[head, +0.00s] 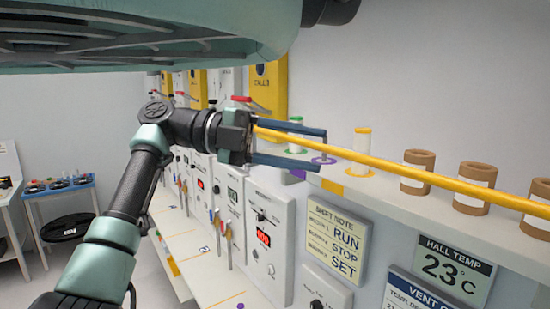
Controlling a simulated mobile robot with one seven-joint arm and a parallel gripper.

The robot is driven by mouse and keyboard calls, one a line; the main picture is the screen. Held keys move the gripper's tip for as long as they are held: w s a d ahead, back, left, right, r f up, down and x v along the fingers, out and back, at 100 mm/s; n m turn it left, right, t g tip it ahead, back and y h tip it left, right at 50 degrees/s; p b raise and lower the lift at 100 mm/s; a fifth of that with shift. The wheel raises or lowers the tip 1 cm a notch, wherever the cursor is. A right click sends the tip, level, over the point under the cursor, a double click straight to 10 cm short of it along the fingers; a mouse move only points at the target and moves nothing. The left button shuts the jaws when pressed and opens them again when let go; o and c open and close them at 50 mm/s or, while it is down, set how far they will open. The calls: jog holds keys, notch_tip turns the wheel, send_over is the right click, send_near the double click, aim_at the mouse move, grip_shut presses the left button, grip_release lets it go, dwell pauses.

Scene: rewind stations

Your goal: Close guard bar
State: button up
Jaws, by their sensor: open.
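The guard bar (400,169) looks to be the long yellow bar that runs from the right edge of the head view leftward to my gripper. Its left end shows close to the gripper's palm. My gripper (322,150) is open, with two dark blue fingers pointing right. In the picture the bar passes across the space between the fingers. I cannot tell whether it touches either finger or lies nearer to the camera. The bar's hinge or mount is out of view.
A white shelf (390,200) on the wall carries spools and brown cardboard cores (418,171). A blue-framed cart (60,188) stands at the left. Floor shows at lower left.

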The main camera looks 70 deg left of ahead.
jog(key=shift+v, duration=2.6)
